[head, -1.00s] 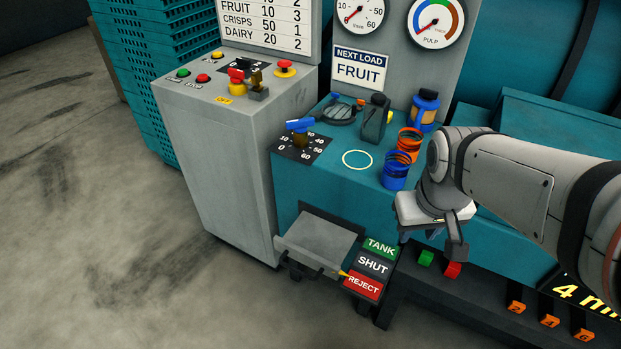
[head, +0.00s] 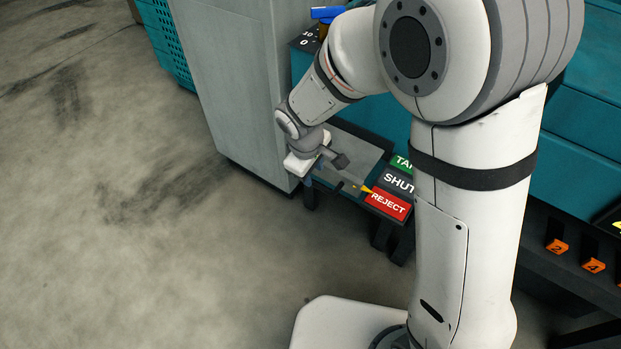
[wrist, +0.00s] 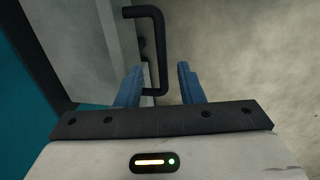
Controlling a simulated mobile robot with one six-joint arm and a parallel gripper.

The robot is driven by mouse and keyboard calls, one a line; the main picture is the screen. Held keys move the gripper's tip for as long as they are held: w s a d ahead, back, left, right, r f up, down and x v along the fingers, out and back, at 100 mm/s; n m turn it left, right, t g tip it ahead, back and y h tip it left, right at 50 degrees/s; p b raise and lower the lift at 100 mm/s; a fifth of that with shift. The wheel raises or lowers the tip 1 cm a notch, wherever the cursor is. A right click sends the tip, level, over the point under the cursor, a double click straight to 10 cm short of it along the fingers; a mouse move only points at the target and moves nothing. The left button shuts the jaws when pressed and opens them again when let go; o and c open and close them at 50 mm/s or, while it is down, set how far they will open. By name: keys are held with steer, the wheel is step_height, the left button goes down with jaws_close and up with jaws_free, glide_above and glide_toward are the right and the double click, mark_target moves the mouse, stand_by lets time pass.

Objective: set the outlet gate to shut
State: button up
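The outlet gate is a grey plate (head: 362,153) low on the teal machine. Its yellow pointer (head: 366,190) points at the upper left part of the red REJECT label (head: 388,205), near the border with the SHUT label (head: 398,182). In the wrist view a black bent handle (wrist: 159,40) runs down between the two blue fingers. My gripper (wrist: 160,68) is open, with gaps between the handle and both fingers. In the head view my gripper (head: 309,181) is over the left side of the gate, and its fingers are mostly hidden.
The green TANK label (head: 401,163) is partly covered by my arm. A grey cabinet (head: 235,90) stands just left of the gate. Orange numbered tags (head: 557,247) line the dark ledge at the right. The floor (head: 130,240) at left is clear.

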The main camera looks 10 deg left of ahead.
mark_target(314, 183)
steer(key=f, duration=0.4)
steer(key=shift+w+d+f+b, duration=0.1)
steer(key=shift+w+d+b, duration=0.1)
steer(key=shift+w+b, duration=0.2)
steer(key=shift+c, duration=0.4)
jaws_close()
